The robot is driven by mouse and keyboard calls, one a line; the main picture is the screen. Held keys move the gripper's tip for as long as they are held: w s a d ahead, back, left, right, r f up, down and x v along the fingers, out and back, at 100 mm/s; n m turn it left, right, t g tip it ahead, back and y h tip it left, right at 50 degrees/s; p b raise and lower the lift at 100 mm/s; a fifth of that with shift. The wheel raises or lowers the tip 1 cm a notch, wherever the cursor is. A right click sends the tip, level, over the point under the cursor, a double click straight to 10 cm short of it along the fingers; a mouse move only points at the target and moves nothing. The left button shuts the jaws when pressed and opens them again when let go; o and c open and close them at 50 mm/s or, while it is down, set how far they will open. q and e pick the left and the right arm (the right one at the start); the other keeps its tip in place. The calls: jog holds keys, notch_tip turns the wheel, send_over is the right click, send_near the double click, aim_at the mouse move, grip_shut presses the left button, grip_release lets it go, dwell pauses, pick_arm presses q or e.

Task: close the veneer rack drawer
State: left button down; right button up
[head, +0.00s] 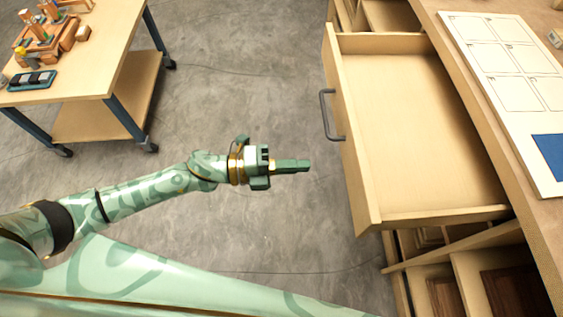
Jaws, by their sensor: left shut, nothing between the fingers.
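The veneer rack drawer (415,130) is pulled out to the left from under the worktop at the right. Its inside looks empty. A grey bar handle (326,115) sits on the drawer's front panel, facing left. My left gripper (305,165) is shut and empty, pointing right. It is left of and below the handle in the picture, apart from the drawer front. My right gripper is not in view.
The worktop (480,15) at the right carries a white sheet with printed boxes and a blue patch (550,150). Open rack compartments (470,270) show below the drawer. A wheeled cart (100,60) with tools stands at upper left. Bare floor lies between.

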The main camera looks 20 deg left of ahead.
aim_at(349, 163)
pick_arm(q)
jog(key=b+x, duration=0.1)
jog(key=x, duration=0.6)
jog(key=shift+d+f, duration=0.1)
jog(key=shift+f, duration=0.05)
jog(key=shift+w+d, duration=0.2)
jog(key=shift+d, duration=0.2)
